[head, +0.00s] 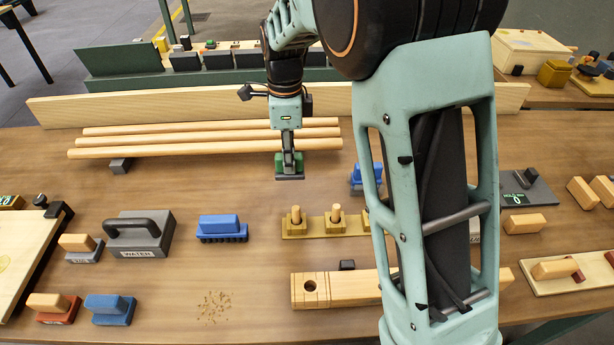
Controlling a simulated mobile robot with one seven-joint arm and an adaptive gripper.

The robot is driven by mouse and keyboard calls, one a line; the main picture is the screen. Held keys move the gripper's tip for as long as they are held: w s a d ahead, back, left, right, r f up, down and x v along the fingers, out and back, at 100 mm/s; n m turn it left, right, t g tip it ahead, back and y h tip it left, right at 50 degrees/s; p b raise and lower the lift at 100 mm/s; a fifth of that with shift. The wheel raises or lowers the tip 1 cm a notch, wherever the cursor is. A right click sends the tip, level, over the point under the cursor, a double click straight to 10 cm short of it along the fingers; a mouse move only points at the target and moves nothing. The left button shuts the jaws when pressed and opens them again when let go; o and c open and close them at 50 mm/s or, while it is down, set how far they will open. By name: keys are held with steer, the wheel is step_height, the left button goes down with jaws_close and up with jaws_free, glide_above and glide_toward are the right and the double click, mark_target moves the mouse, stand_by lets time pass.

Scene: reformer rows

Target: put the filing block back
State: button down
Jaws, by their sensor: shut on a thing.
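My gripper (289,155) hangs upright at the centre of the head view, in front of the wooden rods. It is shut on a small green block with a dark flat base (289,177). I cannot read a label on this block. The held block appears above the table or close to it; I cannot tell whether it touches. To the left, a grey block with a wooden grip (78,243) bears a label too small to read surely. A dark grey plate with a green marking (530,190) lies on the right side of the table.
Wooden rods (200,142) lie behind the gripper. A WATER block (138,238), a blue brush (222,228) and a wooden strip with pegs (318,229) stand in front. My arm hides part of the right-centre table. Bare tabletop (190,185) shows left of the gripper.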

steer(key=w+d+f, duration=0.1)
steer(key=f, duration=0.1)
steer(key=d+f, duration=0.1)
steer(key=w+d+f, duration=0.1)
steer(key=d+f, duration=0.1)
steer(key=shift+w+f, duration=0.3)
steer(key=shift+f, duration=0.05)
steer(key=shift+w+d+f, duration=0.1)
steer(key=shift+f, duration=1.55)
steer(key=shift+f+b, duration=0.15)
steer(key=shift+b, duration=0.15)
steer(key=c, duration=1.8)
jaws_free()
steer(key=shift+o, duration=0.2)
step_height(320, 180, up, 12)
steer(key=shift+r+p, duration=0.2)
steer(key=shift+p, duration=0.25)
